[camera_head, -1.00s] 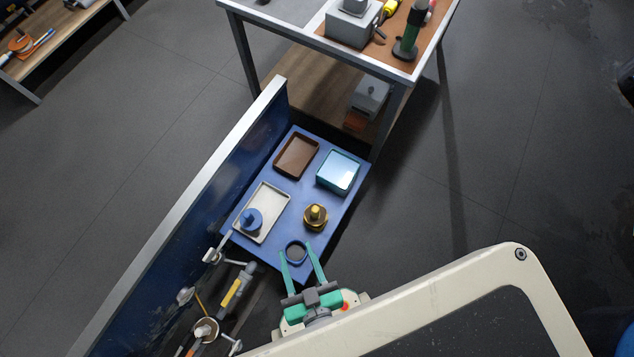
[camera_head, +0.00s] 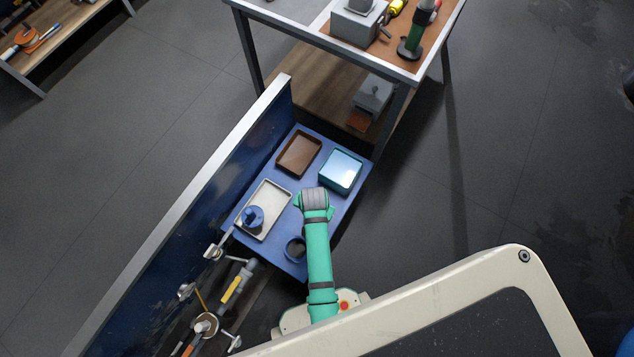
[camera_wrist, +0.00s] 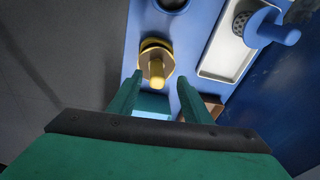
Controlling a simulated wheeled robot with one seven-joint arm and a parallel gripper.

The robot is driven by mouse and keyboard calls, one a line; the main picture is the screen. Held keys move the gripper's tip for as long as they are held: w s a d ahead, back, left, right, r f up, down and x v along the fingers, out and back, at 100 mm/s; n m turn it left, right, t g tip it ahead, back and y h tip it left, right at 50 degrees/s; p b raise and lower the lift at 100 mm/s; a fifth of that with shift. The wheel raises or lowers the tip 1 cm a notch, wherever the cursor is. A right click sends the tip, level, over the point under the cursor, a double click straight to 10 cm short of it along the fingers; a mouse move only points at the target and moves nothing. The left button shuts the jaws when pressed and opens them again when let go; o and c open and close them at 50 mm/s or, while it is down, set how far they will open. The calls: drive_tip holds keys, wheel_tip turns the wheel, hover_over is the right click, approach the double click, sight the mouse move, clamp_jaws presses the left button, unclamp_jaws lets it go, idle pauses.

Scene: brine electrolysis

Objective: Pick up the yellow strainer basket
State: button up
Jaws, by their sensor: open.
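The yellow strainer basket (camera_wrist: 156,68) sits on the blue platform, with a dark yellow round body and a lighter yellow knob on top. In the wrist view it is just beyond my fingertips, near the middle of the gap. My gripper (camera_wrist: 159,82) is open and empty, its two green fingers apart and pointing toward the basket. I cannot tell exactly how high they are above it. In the head view my green arm covers the basket and the gripper.
On the blue platform (camera_head: 338,206) stand a white tray (camera_head: 275,200) with a blue knobbed strainer (camera_head: 252,217), a brown tray (camera_head: 299,153), a teal box (camera_head: 341,171) and a dark blue ring (camera_head: 296,249). A blue wall (camera_head: 220,160) runs along the left. A workbench (camera_head: 395,75) stands behind.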

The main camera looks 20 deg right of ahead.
drive_tip(key=shift+w+d+r+m+g+y, duration=0.15)
drive_tip(key=shift+w+d+r+m+g, duration=0.2)
drive_tip(key=shift+w, duration=0.2)
drive_tip(key=shift+w+d+r+m+g+y, duration=0.15)
drive_tip(key=shift+w+d+r+m+g, duration=0.1)
drive_tip(key=shift+w+d+g, duration=0.25)
drive_tip(key=shift+f, duration=0.15)
drive_tip(key=f, duration=0.5)
drive_tip(key=shift+w, duration=0.2)
drive_tip(key=shift+s+d+f, duration=0.1)
drive_tip(key=shift+s+f, duration=0.05)
drive_tip(key=shift+f, duration=0.35)
drive_tip(key=shift+d+f, duration=0.1)
drive_tip(key=shift+f, duration=2.1)
clamp_jaws()
